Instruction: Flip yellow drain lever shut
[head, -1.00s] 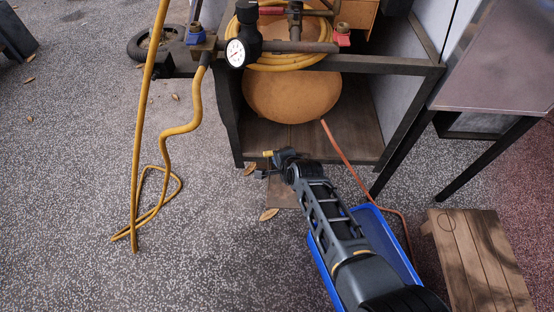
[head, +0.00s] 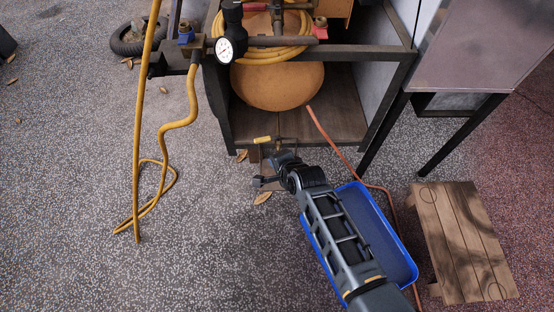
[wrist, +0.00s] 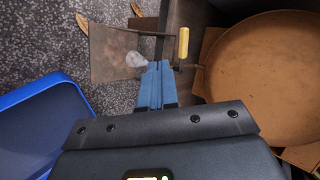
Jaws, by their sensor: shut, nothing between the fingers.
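The yellow drain lever (head: 262,139) sits low at the front edge of the cart, below the round tan tank (head: 277,85). In the wrist view the lever (wrist: 183,43) stands just right of and beyond my fingertips, on a thin metal stem (wrist: 152,34). The lever lies across the line of that stem. My gripper (head: 262,183) is in front of the lever, apart from it in the head view. In the wrist view my gripper's blue fingers (wrist: 157,68) are together with nothing between them.
A brown plate (wrist: 108,52) with a pale patch lies under the stem. A blue bin (head: 395,245) is beside my arm, and a wooden stool (head: 460,240) stands at the right. An orange hose (head: 335,142) runs past the bin.

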